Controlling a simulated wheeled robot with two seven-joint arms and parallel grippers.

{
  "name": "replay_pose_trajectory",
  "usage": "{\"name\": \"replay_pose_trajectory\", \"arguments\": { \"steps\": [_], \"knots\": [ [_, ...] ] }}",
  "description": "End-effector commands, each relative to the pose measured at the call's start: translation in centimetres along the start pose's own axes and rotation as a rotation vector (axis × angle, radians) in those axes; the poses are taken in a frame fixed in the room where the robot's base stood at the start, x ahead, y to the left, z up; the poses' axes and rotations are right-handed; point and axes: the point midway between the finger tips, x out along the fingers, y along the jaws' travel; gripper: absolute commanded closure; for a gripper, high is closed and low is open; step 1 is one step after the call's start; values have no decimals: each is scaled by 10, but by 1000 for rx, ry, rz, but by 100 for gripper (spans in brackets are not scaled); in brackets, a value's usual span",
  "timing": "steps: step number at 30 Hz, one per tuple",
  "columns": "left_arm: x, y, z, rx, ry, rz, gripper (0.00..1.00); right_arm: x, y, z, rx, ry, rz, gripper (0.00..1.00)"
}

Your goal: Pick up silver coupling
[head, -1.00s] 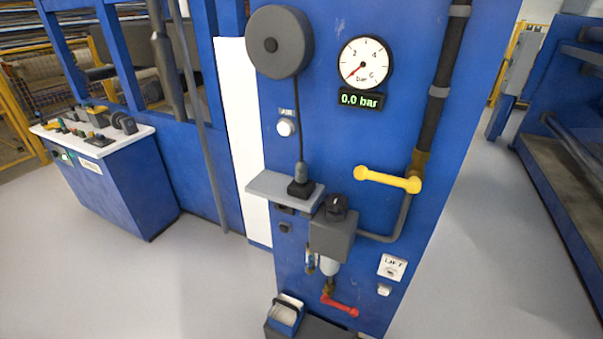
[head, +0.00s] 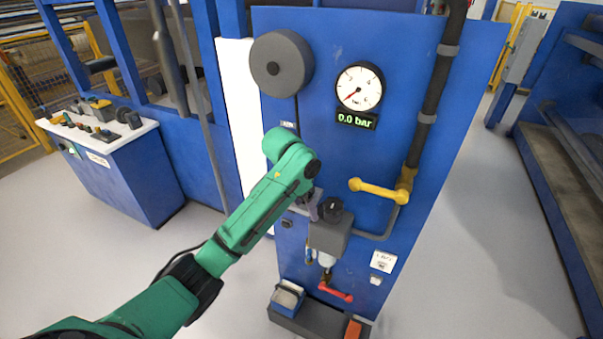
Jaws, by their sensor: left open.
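My left arm comes in from the lower left and reaches to the blue panel. My left gripper (head: 313,205) is at the small grey shelf, beside the black knob (head: 330,210) of the regulator. It is open, but the arm covers most of it. The silver coupling cannot be made out now. My arm and gripper cover the shelf area where the end of the hose stood. I cannot tell whether the fingers are around it. My right gripper is not in view.
The hose reel (head: 281,64) and pressure gauge (head: 360,87), reading 0.0 bar, are above. A yellow lever (head: 378,190) on the pipe is right of the gripper. A red lever (head: 336,292) and a blue-grey bin (head: 287,298) are below. A control desk (head: 105,160) stands left.

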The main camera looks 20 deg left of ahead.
Motion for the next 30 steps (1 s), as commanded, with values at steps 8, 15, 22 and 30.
{"name": "replay_pose_trajectory", "arguments": {
  "steps": [8,15,22,30],
  "knots": [
    [-76,-50,-40,-26,-17,-20,26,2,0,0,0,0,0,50],
    [-136,-76,-53,-64,-13,-13,26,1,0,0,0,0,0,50],
    [-90,-77,-52,-66,-19,-10,26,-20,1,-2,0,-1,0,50],
    [-42,-78,-54,-66,-14,-11,26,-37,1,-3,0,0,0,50]
  ]
}}
